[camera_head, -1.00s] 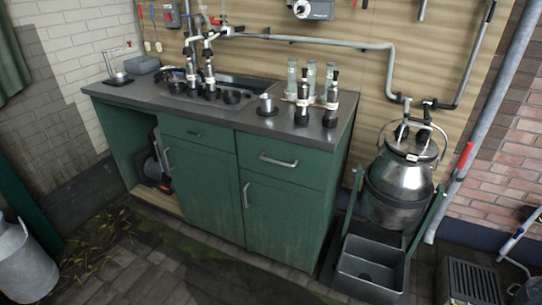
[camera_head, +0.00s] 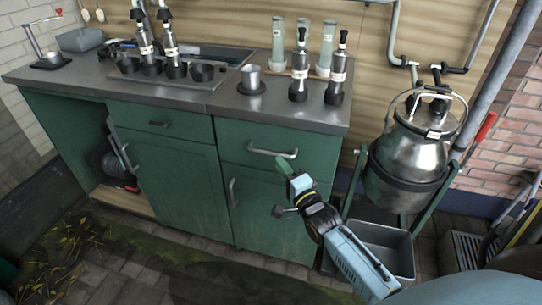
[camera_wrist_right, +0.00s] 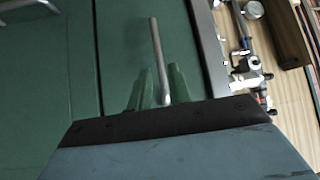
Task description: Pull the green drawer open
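The green drawer (camera_head: 235,138) is at the top right of the green cabinet, flush with the front and closed. Its metal bar handle (camera_head: 262,152) runs across its front. My right gripper (camera_head: 284,166) is in front of the drawer, at the handle's right end. In the right wrist view the handle (camera_wrist_right: 156,45) passes between the green fingertips of the right gripper (camera_wrist_right: 160,82). A narrow gap shows beside the bar, so the fingers look open around it. The gripper partly hides the drawer's lower right. My left gripper is not in view.
A second green drawer (camera_head: 160,122) is to the left. A cabinet door with its handle (camera_head: 233,193) is below. The worktop (camera_head: 215,97) carries bottles and cups. A metal churn (camera_head: 412,150) and grey bin (camera_head: 392,240) stand right. The floor in front is open.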

